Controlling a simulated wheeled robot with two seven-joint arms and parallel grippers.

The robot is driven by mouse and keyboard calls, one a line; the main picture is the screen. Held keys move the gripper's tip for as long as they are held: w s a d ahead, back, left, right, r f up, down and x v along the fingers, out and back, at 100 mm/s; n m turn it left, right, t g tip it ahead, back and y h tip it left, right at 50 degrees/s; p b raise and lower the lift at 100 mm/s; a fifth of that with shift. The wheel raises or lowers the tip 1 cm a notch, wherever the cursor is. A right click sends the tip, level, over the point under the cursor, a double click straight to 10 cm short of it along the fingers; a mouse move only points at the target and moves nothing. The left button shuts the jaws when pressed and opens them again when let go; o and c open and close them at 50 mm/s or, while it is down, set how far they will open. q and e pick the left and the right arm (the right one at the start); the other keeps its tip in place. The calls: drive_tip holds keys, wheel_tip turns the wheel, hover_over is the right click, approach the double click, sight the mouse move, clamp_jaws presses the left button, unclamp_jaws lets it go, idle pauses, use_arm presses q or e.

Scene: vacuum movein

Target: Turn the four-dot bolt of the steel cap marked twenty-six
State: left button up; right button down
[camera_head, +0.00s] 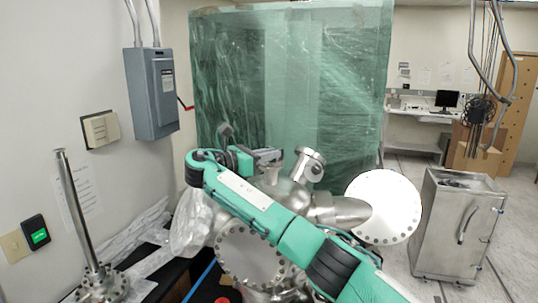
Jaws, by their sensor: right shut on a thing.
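My right arm reaches in from the bottom right across the steel vacuum vessel and bends back at the left. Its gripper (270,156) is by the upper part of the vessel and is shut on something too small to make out. A small round steel cap (312,163) on a tilted port stands just right of the gripper. A large round steel cap (383,207) faces me at the right, and another bolted one (248,257) is low, partly behind my arm. No number or dot marks can be read. My left gripper is not in view.
A tall green plastic curtain (290,75) stands behind the vessel. A grey electrical box (150,93) is on the left wall. A steel post (76,210) rises at the front left, near crumpled clear plastic. A steel cabinet (457,225) stands right; open floor lies around it.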

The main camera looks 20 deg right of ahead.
drive_tip(key=shift+w+m+g, duration=0.1)
drive_tip(key=shift+m+g, duration=0.6)
drive_tip(key=shift+g, duration=0.4)
drive_tip(key=shift+w+m+g+h, duration=0.1)
drive_tip(key=shift+m+g+h, duration=0.25)
drive_tip(key=shift+g, duration=0.25)
drive_tip(key=c, duration=1.7)
unclamp_jaws()
drive_tip(key=shift+t, duration=0.6)
